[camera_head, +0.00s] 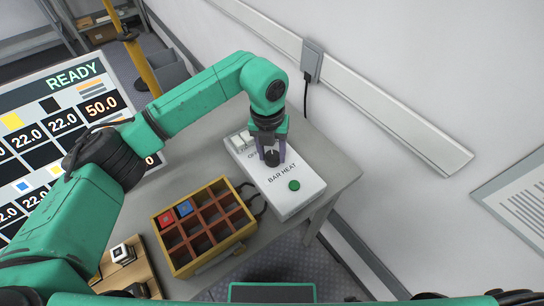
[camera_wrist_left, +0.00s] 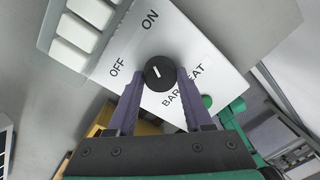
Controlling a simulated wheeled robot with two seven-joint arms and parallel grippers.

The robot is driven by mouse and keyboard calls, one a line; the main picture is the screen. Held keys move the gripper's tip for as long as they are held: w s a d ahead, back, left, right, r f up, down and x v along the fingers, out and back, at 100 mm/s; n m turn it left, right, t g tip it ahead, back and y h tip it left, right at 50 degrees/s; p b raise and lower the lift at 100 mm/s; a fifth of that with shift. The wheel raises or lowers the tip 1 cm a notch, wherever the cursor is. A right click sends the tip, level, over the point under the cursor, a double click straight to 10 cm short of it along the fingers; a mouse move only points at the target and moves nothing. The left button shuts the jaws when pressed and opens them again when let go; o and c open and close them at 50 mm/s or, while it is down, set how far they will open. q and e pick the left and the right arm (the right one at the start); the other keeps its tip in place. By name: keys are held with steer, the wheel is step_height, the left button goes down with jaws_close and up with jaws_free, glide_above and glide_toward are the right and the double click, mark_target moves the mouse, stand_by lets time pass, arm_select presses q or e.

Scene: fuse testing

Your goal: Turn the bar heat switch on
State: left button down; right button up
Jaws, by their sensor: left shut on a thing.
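The white bar heat box (camera_head: 300,188) stands on the grey table, with "BAR HEAT" lettering and a round black knob (camera_head: 272,159). In the left wrist view the knob (camera_wrist_left: 159,73) has a short white mark tilted up and left, between the words "OFF" and "ON" and nearer to "ON". My left gripper (camera_head: 271,152) reaches down over the box. Its two purple fingers (camera_wrist_left: 158,88) are shut on the knob, one on each side. My right gripper is not in view.
A display screen (camera_head: 75,72) reading "READY" is at left. A wall rises behind the table.

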mark_target(269, 155)
arm_select(q)
steer(key=shift+w+r+m, duration=0.1)
steer(key=shift+m, duration=0.3)
steer(key=shift+c, duration=1.6)
jaws_free()
step_height(269, 155, up, 14)
steer(key=b, duration=0.3)
steer(key=shift+a+r, duration=0.25)
steer(key=shift+a, duration=0.2)
